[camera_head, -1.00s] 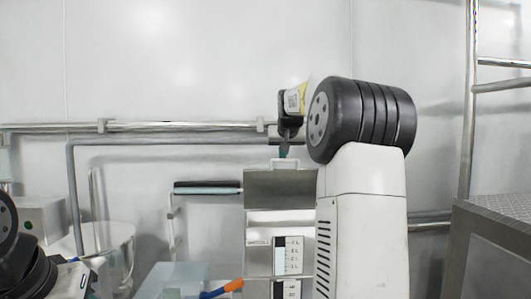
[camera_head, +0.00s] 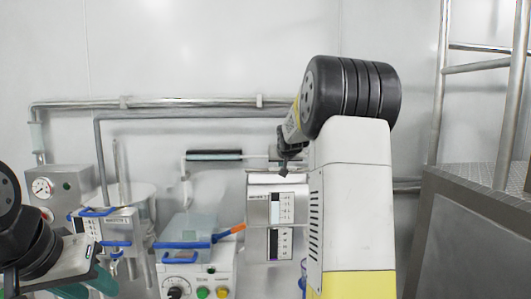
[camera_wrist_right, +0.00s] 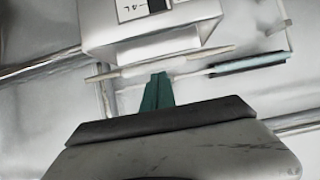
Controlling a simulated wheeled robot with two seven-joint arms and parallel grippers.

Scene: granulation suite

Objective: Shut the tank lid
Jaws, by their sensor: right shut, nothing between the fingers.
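The tank (camera_head: 259,216) is a pale metal box with two dark-and-white gauge labels on its front, in the middle of the head view. Its lid (camera_head: 262,178) shows as a thin, nearly level strip along the top; I cannot tell whether it is fully seated. My right gripper (camera_head: 284,172) is just above the lid, partly hidden by my arm. In the right wrist view its teal fingers (camera_wrist_right: 158,92) are together and empty, close to the tank (camera_wrist_right: 105,35), which appears upside down. My left gripper (camera_head: 90,283) is low at the left, away from the tank, its teal fingers apart.
A control box with blue handles and coloured buttons (camera_head: 205,273) stands left of the tank. Pipes (camera_head: 190,104) run along the wall. A grey platform with rails (camera_head: 470,235) is at the right.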

